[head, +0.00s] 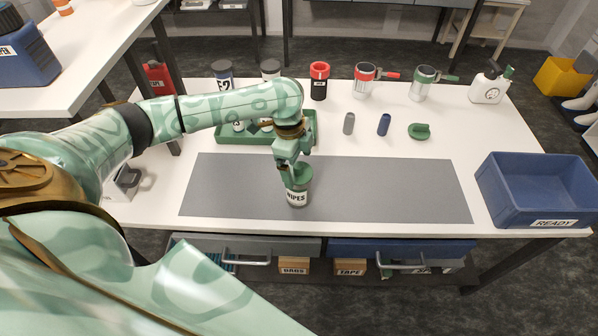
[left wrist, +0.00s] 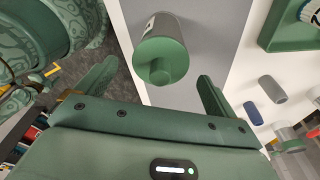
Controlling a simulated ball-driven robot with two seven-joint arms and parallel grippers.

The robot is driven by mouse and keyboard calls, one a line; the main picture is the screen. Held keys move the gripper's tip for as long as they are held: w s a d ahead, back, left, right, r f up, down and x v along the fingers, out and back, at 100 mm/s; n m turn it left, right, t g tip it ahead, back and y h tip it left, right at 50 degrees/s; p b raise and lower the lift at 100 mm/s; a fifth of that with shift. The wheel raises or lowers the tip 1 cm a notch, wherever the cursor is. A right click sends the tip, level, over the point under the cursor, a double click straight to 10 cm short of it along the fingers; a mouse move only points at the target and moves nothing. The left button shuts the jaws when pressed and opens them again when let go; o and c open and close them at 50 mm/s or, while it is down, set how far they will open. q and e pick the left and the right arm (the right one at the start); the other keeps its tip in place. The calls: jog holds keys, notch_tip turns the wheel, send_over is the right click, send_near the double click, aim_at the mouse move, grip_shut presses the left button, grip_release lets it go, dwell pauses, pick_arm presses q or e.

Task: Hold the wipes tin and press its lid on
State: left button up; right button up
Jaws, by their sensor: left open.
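The wipes tin (head: 297,199), a grey tin with a white WIPES label, stands upright on the grey mat near its front edge. A round green lid (head: 302,174) with a knob sits on top of it. The lid (left wrist: 158,60) also shows in the left wrist view; I cannot tell whether it is fully pressed down. My left gripper (head: 291,176) is open right at the lid and partly hides it. In the left wrist view its two fingers (left wrist: 158,70) stand apart on either side of the lid. My right gripper is not in view.
The grey mat (head: 400,190) is otherwise bare. A blue READY bin (head: 545,222) stands at the right. A green tray (head: 235,138) is behind my arm. A grey cylinder (head: 348,124), a blue cylinder (head: 384,125) and a green piece (head: 419,131) lie behind the mat.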

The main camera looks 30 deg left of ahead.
pick_arm(q)
jog(key=shift+d+f, duration=0.1)
jog(key=shift+f, duration=0.6)
jog(key=shift+r, duration=0.1)
jog(key=c, duration=1.1)
jog(key=shift+c, duration=0.2)
